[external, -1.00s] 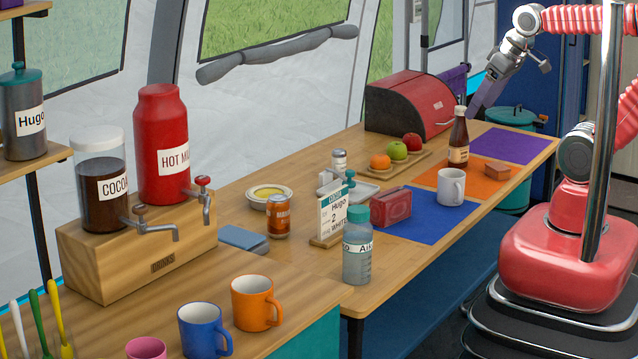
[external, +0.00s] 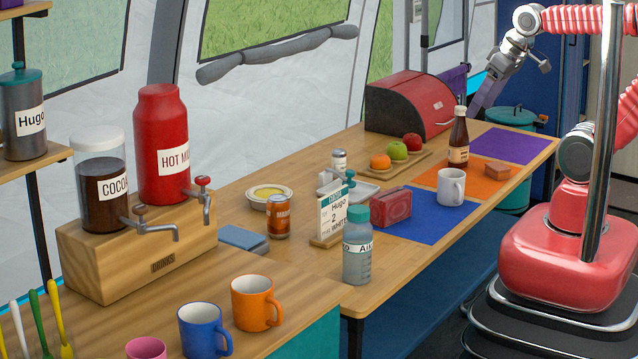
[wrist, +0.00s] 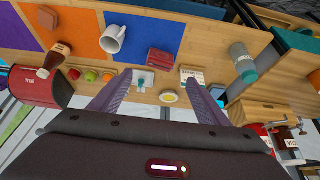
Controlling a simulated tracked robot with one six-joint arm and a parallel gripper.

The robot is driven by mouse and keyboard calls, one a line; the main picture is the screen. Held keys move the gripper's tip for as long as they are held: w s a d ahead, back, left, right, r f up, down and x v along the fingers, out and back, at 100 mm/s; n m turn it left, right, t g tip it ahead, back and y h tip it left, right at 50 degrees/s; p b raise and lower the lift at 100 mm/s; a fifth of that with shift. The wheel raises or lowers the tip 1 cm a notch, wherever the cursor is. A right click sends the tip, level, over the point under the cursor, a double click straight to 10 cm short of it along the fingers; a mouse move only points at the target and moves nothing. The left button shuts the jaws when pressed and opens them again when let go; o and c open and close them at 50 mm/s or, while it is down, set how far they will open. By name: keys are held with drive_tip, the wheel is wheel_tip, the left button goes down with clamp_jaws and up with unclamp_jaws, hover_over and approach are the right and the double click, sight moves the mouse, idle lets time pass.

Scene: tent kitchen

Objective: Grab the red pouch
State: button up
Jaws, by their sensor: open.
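The red pouch (external: 391,207) stands on the table at the left edge of the blue mat (external: 428,226), beside the menu stand (external: 333,217). In the wrist view the red pouch (wrist: 165,58) lies beyond and between my spread fingers, apart from them. My gripper (wrist: 155,98) is open and empty. In the external view my gripper (external: 482,100) hangs high at the back right, near the bread bin, well away from the pouch.
A white mug (external: 452,187) stands right of the pouch, with a sauce bottle (external: 458,143) behind it. A clear bottle (external: 357,255) stands in front left of the pouch. A fruit board (external: 400,163) and red bread bin (external: 408,105) are behind. The purple mat (external: 512,146) is bare.

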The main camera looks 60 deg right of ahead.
drive_tip(key=m+g+y, duration=0.5)
drive_tip(key=m+y, duration=0.6)
drive_tip(key=m, duration=0.7)
approach(392, 192)
drive_tip(key=s+d+f, duration=0.1)
drive_tip(key=s, duration=0.1)
drive_tip(key=s+d+f, duration=0.1)
drive_tip(key=s+f, duration=0.1)
drive_tip(key=s+d+f, duration=0.1)
drive_tip(key=s, duration=0.2)
drive_tip(key=shift+d+f, duration=0.25)
drive_tip(key=shift+f, duration=0.15)
drive_tip(key=w+r+m+t+y, duration=0.1)
drive_tip(key=w+r, duration=0.1)
drive_tip(key=w+r+m+t+y, duration=0.1)
drive_tip(key=w+r, duration=0.1)
drive_tip(key=w, duration=0.1)
drive_tip(key=shift+a, duration=0.1)
drive_tip(key=shift+a, duration=0.1)
drive_tip(key=x, duration=0.8)
drive_tip(key=shift+a, duration=0.2)
